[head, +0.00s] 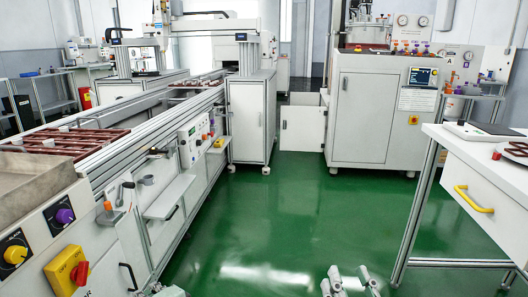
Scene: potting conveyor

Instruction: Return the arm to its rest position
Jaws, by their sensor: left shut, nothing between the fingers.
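My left gripper (168,292) shows only as a small grey piece at the bottom edge, beside the conveyor's side; it is shut and holds nothing, and most of it is cut off by the frame. My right gripper (350,282) is at the bottom edge, right of centre, over the green floor. Its two light grey fingers stand apart with nothing seen between them. Both grippers appear apart from the furniture around them.
The conveyor (160,112) runs along the left, with brown trays (62,142) on it and a yellow switch box (66,270) at its near end. A white table (485,185) with a yellow handle stands right. A machine cabinet (375,120) stands behind. The green floor (275,215) between is clear.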

